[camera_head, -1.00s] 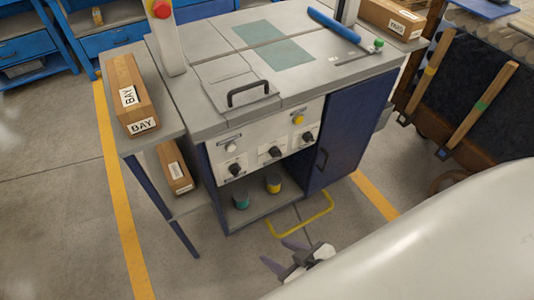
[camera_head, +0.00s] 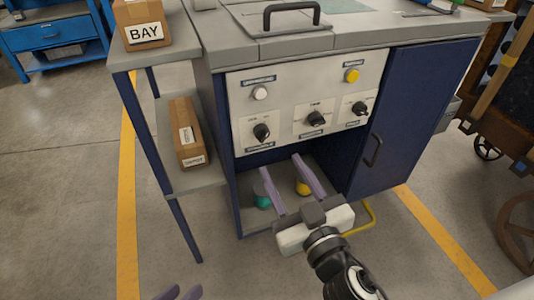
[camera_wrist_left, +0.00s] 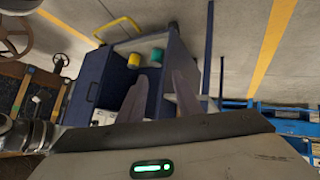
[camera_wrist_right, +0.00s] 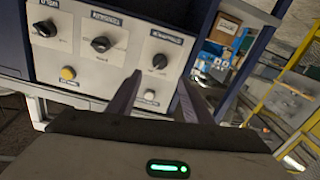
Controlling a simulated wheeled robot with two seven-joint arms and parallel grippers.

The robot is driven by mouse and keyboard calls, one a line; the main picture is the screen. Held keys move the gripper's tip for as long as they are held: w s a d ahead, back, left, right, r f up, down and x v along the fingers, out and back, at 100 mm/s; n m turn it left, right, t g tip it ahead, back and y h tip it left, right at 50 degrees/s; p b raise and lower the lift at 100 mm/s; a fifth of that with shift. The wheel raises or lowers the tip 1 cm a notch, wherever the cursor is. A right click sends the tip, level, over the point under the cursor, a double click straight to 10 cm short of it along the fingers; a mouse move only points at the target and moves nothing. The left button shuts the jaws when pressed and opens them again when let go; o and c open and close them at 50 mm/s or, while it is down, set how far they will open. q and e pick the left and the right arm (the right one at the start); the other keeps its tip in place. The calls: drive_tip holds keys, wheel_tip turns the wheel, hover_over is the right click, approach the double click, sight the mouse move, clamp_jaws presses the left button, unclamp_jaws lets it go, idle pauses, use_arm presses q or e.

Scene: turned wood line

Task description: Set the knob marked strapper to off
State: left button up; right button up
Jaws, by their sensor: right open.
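The white control panel (camera_head: 290,115) on the cabinet front carries three dark rotary knobs: left (camera_head: 262,132), middle (camera_head: 316,119) and right (camera_head: 360,108). Their labels are too small to read surely, so I cannot tell which is strapper. My right gripper (camera_head: 280,168) is open and empty, in front of and below the panel in the head view. In the right wrist view the panel appears upside down, with one knob (camera_wrist_right: 160,61) just beyond the open fingers. My left gripper (camera_head: 178,293) shows only its fingertips at the bottom edge; its fingers (camera_wrist_left: 165,72) are apart and empty.
The panel has a white button (camera_head: 260,93) and a yellow button (camera_head: 352,75). A teal can (camera_head: 263,201) and yellow can (camera_head: 303,187) stand on the open shelf below. The blue door (camera_head: 410,120) is at right. Boxes (camera_head: 187,135) stand on the side rack at left.

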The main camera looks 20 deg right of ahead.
sight(264, 138)
drive_tip(key=w+p, duration=0.2)
drive_tip(key=w, duration=0.8)
drive_tip(key=shift+a, duration=0.2)
use_arm(q)
drive_tip(key=shift+s+a+f+g+y, duration=0.25)
drive_tip(key=shift+a+f+g+y, duration=0.2)
drive_tip(key=shift+a+f, duration=0.35)
drive_tip(key=shift+d, duration=0.1)
use_arm(e)
drive_tip(key=c, duration=1.1)
